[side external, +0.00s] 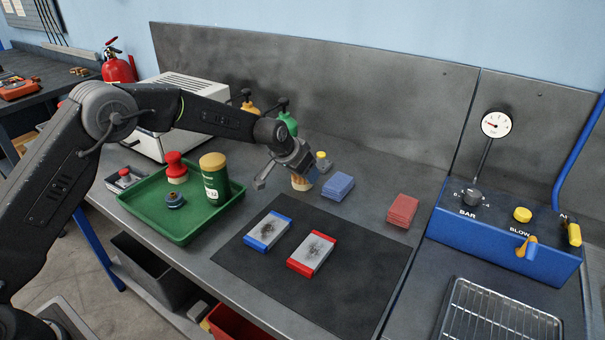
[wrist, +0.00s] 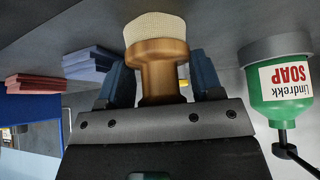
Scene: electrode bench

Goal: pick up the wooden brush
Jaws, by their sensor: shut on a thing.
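The wooden brush (wrist: 158,62) has a turned brown handle and pale bristles. In the wrist view it stands between the two blue-grey fingers of my gripper (wrist: 162,78), which is shut on its handle. In the side view my gripper (side external: 303,172) points down over the bench at the back of the dark mat, and the pale lower part of the brush (side external: 300,184) shows beneath it. The fingers and wrist hide the rest of the brush there. I cannot tell whether the bristles touch the bench.
Blue pads (side external: 338,186) lie close right of my gripper, red pads (side external: 402,210) farther right. A yellow-topped small item (side external: 322,162) and a green soap bottle (wrist: 278,88) stand nearby. A green tray (side external: 150,216) is left. Two plates lie on the mat (side external: 345,290).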

